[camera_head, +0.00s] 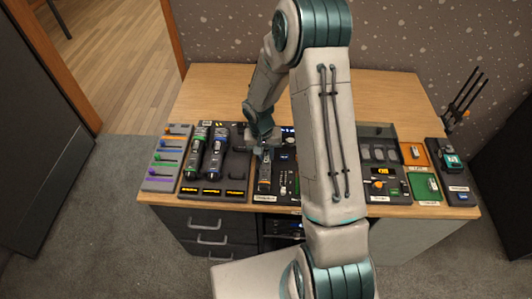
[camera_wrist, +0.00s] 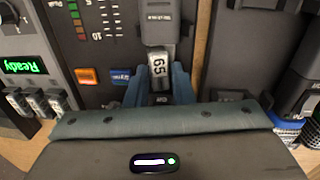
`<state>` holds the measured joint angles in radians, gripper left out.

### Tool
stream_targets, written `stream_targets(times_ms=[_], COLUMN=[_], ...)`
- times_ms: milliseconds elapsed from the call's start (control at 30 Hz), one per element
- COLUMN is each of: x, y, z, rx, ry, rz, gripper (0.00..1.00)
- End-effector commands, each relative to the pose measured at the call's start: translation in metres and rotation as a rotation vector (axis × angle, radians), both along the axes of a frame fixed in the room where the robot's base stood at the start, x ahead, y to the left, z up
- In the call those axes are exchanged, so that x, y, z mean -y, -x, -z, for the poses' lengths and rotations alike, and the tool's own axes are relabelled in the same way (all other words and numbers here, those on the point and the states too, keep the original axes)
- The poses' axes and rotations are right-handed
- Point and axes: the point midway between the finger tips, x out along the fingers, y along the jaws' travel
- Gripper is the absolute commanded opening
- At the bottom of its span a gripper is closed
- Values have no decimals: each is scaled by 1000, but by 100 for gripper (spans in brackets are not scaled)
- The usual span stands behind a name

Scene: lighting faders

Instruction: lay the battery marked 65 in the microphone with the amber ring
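The battery marked 65 (camera_wrist: 159,66) is pale with dark figures and lies between the fingers of my gripper (camera_wrist: 160,88) in the wrist view. The fingers appear to press on its sides. A grey body with lettering (camera_wrist: 159,28) sits directly above it in that view, on a dark long holder. I cannot tell whether the battery is seated in it. In the head view my gripper (camera_head: 265,150) is low over this holder (camera_head: 264,184).
A fader panel (camera_head: 163,165) is at the far left. Several batteries (camera_wrist: 38,102) sit beside a green Ready display (camera_wrist: 24,65). The desk's back (camera_head: 215,95) is clear.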

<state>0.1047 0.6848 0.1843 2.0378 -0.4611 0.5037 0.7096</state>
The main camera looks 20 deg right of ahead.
Motion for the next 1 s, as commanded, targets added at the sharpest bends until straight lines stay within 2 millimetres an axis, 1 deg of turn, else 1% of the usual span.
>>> stream_targets(times_ms=[33,67,367,1000], x=[0,0,0,0], y=[0,0,0,0], z=[0,0,-2,-34], rx=[0,0,0,1], ry=[0,0,0,0], rz=[0,0,0,0], gripper=[6,1,0,0])
